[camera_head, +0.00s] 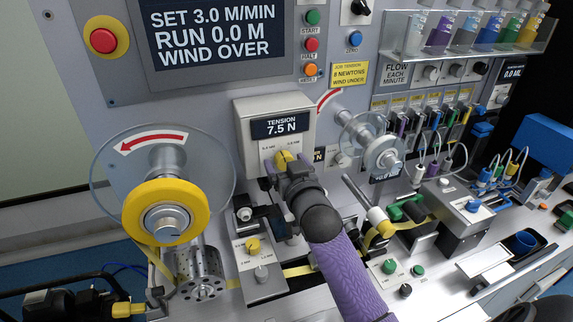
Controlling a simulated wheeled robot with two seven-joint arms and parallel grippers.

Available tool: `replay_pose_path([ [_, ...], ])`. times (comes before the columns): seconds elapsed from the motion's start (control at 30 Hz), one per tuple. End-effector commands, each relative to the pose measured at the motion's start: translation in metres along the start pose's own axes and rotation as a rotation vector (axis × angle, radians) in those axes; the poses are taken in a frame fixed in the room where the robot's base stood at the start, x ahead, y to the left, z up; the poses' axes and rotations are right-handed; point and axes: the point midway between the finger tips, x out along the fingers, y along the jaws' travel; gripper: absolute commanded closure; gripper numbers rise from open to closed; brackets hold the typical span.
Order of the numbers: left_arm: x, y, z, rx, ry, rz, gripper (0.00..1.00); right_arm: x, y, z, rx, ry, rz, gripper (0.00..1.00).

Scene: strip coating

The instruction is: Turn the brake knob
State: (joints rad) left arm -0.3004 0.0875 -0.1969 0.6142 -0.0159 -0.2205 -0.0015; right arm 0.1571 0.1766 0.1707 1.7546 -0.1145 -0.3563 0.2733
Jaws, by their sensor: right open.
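The tension box (246,122) is a pale housing in the middle with a dark display reading 7.5 N. A yellow knob (283,157) is on its lower front, with small scale marks above it. I take this to be the brake knob. My right gripper (280,170) is at this knob, jaws open, with the fingers close around its lower part. The wrist hides part of the knob, and I cannot tell whether the fingers touch it. My right arm comes up from the bottom in a purple sleeve.
A yellow-cored reel (166,211) with a clear disc is at left, and a clear reel (377,145) is at right. Another yellow knob (253,246) sits on a lower block. A job sign (349,76) reads 8 newtons, wind under. The large screen (213,36) reads wind over.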

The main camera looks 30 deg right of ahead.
Motion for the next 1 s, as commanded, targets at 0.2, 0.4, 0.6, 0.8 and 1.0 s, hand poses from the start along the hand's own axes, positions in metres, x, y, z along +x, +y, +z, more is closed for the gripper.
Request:
replay_pose_path([
  [0.2,0.0,-0.005,-0.001,0.004,0.002,-0.009,0.07,0.0,0.0,0.0,0.0,0.0,0.0,0.44],
  [0.4,0.0,-0.006,0.0,0.005,0.002,-0.01,0.07,0.0,0.0,0.0,0.0,0.0,0.0,0.87],
  [0.6,-0.005,-0.005,-0.001,0.004,0.003,-0.008,0.07,0.0,0.0,-0.002,0.022,-0.001,0.0,1.0],
  [0.8,-0.024,-0.003,-0.004,0.001,0.007,-0.004,0.07,0.0,0.0,-0.002,0.149,-0.001,0.001,1.0],
  [1.0,-0.02,0.001,-0.004,-0.001,0.006,0.001,0.07,0.0,0.0,0.0,0.146,0.001,0.001,1.0],
])
